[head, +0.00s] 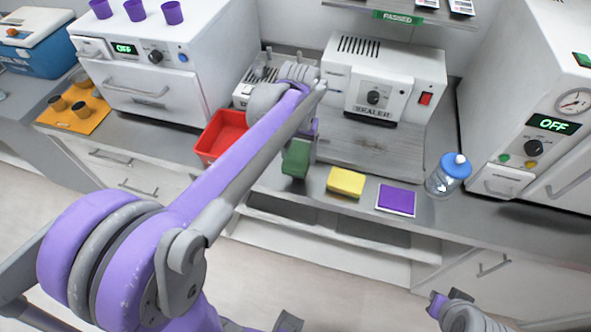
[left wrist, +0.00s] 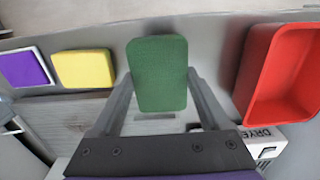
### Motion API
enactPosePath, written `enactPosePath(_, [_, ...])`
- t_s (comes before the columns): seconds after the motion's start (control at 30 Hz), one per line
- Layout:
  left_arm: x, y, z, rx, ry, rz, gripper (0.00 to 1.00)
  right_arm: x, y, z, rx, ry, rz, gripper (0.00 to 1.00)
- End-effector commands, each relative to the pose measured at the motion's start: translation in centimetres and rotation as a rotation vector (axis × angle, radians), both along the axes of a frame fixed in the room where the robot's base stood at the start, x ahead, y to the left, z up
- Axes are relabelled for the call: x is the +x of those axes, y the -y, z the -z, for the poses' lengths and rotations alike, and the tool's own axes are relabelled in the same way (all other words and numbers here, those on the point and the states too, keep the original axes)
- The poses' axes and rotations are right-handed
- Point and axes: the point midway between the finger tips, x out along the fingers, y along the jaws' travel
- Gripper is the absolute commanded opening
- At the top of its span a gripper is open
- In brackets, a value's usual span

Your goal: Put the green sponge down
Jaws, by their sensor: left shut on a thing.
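The green sponge (head: 296,158) is between the fingers of my left gripper (head: 301,146), over the front part of the counter. In the left wrist view the green sponge (left wrist: 158,74) sits upright between the two grey fingers (left wrist: 158,100), which are shut on it. I cannot tell whether its lower end touches the counter. A yellow sponge (head: 346,182) lies flat just to its right in the head view. Part of my right arm shows at the bottom right of the head view, where its fingers cannot be made out.
A red bin (head: 210,150) stands left of the green sponge. A purple pad with a white edge (head: 396,198) and a blue-capped bottle (head: 447,175) stand to the right. The sealer (head: 383,80) is behind. Bare counter (head: 320,176) shows between the green and yellow sponges.

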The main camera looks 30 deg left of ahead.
Motion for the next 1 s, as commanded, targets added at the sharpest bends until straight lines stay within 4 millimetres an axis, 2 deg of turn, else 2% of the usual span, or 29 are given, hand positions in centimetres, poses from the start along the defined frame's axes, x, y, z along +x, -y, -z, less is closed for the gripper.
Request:
enactPosePath(0.03, [0.0,0.0,0.8,0.0,0.0,0.0,0.27,0.0,0.0,0.1,0.0,-0.001,0.0,0.0])
enactPosePath(0.17, [0.0,0.0,2.0,0.0,0.0,0.0,0.27,-0.1,0.0,0.2,0.0,-0.001,0.0,0.0])
enactPosePath(0.43, [0.0,0.0,5.6,0.0,0.0,0.0,0.27,-0.2,0.0,0.5,0.0,-0.003,0.0,0.0])
enactPosePath(0.87, [-0.1,0.0,6.4,0.0,-0.001,0.0,0.27,-0.3,0.0,0.9,0.0,-0.005,0.0,0.0])
enactPosePath(0.9, [-0.1,0.0,6.5,0.0,0.0,0.0,0.81,-0.3,0.0,0.9,0.0,-0.005,0.0,0.0])
enactPosePath(1.0, [0.0,0.0,6.3,0.0,0.0,0.0,0.99,-0.3,0.0,0.8,0.0,-0.005,0.0,0.0])
